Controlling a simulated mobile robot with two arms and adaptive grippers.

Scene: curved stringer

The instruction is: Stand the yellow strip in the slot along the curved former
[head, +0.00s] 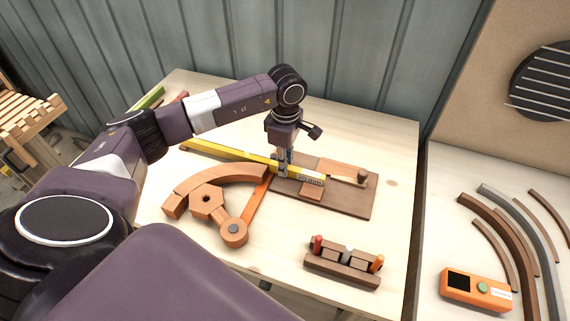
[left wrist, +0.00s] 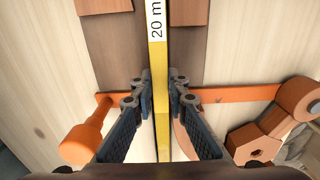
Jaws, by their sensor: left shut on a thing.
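The long yellow strip (head: 228,154) runs from the table's back left to the brown board (head: 348,200), with a "20 m" label near its right end. My left gripper (head: 284,170) is shut on the strip near that end, pointing down. In the left wrist view the strip (left wrist: 157,60) passes between the fingers (left wrist: 160,95). The curved wooden piece (head: 212,178), which looks like the former, lies in front of the strip, apart from the board. I cannot make out the slot. My right gripper is not in view.
An orange bar (head: 256,200) with a round hub (head: 233,231) lies by the curved piece. A light block (head: 342,172) and a small block (head: 312,195) sit on the board. A small rack (head: 343,262) stands in front. Curved strips lie on the right table.

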